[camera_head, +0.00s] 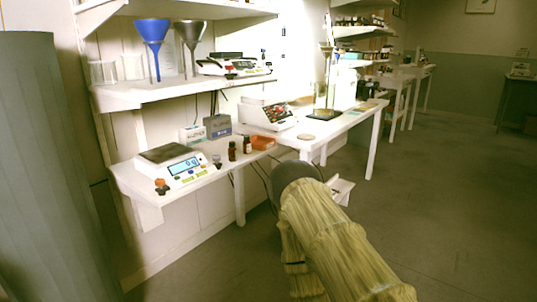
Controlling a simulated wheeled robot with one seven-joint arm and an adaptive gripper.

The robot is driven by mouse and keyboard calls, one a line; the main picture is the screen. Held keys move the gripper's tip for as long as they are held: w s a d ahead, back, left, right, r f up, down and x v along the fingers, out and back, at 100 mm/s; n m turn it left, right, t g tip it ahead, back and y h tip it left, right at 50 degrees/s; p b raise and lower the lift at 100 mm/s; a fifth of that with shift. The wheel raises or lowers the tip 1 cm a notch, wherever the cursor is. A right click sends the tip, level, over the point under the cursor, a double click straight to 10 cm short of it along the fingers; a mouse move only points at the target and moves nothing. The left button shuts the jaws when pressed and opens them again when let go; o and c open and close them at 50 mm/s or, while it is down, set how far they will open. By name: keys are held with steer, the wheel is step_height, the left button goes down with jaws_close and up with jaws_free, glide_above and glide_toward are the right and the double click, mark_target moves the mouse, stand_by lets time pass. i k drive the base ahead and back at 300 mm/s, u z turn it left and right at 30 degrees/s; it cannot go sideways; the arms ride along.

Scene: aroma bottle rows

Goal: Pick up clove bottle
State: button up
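Two small dark brown bottles stand upright on the white bench, just right of the scale. The left brown bottle (232,151) shows no readable label. The right brown bottle (247,145) has a pale label too small to read. I cannot tell which, if either, is the clove bottle. My arm reaches up from the lower right, in front of the bench and apart from both bottles. My gripper's fingers cannot be made out past the dark rounded end of the arm.
A digital scale (170,159) stands on the bench (205,181), with small caps near it. An orange tray (263,143) lies right of the bottles, with boxes (218,126) behind. A shelf (150,95) with blue and grey funnels overhangs. Open floor (440,200) lies right.

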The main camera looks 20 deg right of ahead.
mark_target(233, 151)
steer(key=z, duration=1.55)
steer(key=i, duration=0.95)
steer(key=u, duration=1.2)
